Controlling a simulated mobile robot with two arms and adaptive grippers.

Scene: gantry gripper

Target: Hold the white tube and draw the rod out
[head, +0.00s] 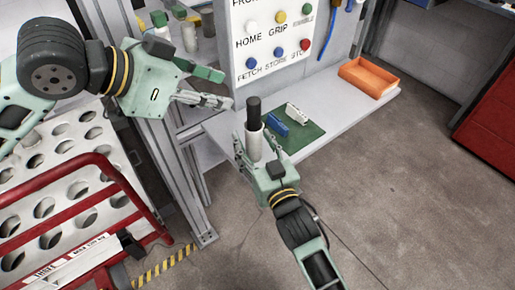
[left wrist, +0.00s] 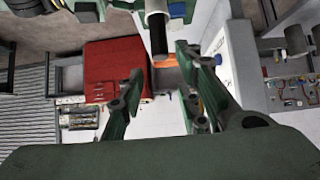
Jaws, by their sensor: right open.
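The white tube (head: 254,142) is upright, with the black rod (head: 254,112) standing out of its top. My right gripper (head: 257,148) is open, with its fingers on either side of the tube's lower part. Whether they touch it I cannot tell. My left gripper (head: 226,89) is open and empty, up and to the left of the rod, pointing toward it. In the left wrist view, the tube (left wrist: 155,8) and the rod (left wrist: 159,38) show at the top, beyond my open left fingers (left wrist: 158,62). The rod's lower part is hidden inside the tube.
A green mat (head: 306,133) with a blue block (head: 277,125) and a white block (head: 296,113) lies on the grey shelf (head: 345,122). An orange tray (head: 368,77) sits farther right. A button panel (head: 275,40) stands behind. A red-framed rack (head: 75,195) is lower left.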

